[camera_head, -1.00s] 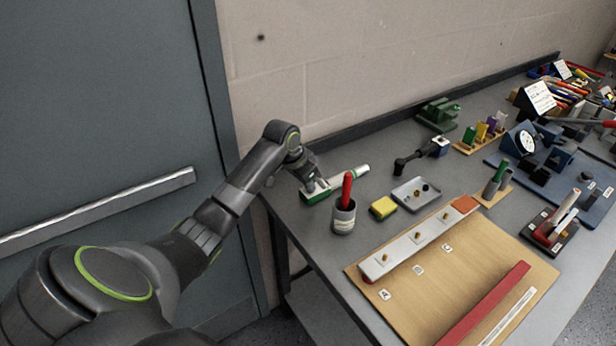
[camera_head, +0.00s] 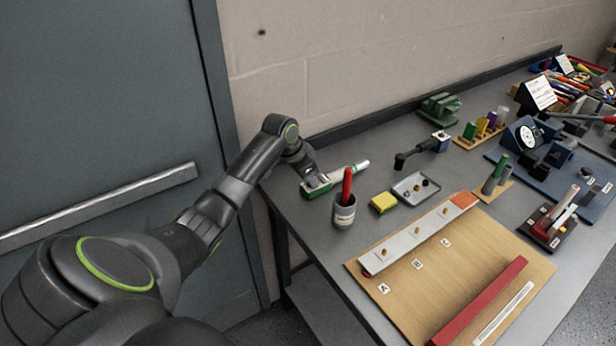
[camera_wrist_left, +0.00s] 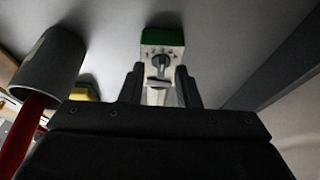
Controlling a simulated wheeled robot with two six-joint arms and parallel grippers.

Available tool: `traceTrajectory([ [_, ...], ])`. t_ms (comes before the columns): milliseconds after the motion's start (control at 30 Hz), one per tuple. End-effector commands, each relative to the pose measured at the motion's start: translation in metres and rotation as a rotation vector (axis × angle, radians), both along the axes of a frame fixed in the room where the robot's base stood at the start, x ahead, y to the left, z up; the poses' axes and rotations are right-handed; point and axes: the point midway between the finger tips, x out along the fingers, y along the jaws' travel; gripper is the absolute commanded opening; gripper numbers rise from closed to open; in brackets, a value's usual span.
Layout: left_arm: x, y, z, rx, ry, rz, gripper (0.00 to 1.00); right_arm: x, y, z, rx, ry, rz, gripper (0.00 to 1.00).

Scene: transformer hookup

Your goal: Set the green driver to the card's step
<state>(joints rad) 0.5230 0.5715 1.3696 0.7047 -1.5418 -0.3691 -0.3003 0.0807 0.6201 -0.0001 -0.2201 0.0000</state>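The green driver (camera_head: 345,175), a green and white tool with a pale end pointing to the upper right, lies on the grey table near its left end. My left gripper (camera_head: 312,181) is at the driver's left part and partly hides it. In the left wrist view the driver (camera_wrist_left: 162,38) shows a green edge and a white face with a dark slot and a small knob. The two dark fingers (camera_wrist_left: 158,92) stand apart on either side of its pale lower part, with narrow gaps showing. A white card (camera_head: 540,92) stands at the back right; its writing is too small to read. My right gripper is out of view.
A grey cup (camera_head: 344,212) with a red-handled tool stands close by the driver. A yellow block (camera_head: 383,203), a grey tray (camera_head: 416,188) and a wooden board (camera_head: 470,270) lie to the right. The wall and a dark ledge (camera_head: 375,125) run behind.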

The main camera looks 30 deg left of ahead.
Motion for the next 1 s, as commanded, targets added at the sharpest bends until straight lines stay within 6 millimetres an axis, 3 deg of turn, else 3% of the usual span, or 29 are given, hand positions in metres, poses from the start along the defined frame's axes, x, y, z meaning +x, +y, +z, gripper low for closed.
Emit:
traceTrajectory([
  [367,-0.003,0.002,0.008,0.001,-0.003,0.000,0.29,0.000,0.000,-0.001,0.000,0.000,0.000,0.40],
  [467,-0.008,0.005,0.022,0.003,-0.003,0.001,0.29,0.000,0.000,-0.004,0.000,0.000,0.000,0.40],
  [1000,-0.052,0.023,0.136,0.005,-0.003,0.000,0.29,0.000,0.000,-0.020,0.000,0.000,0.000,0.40],
])
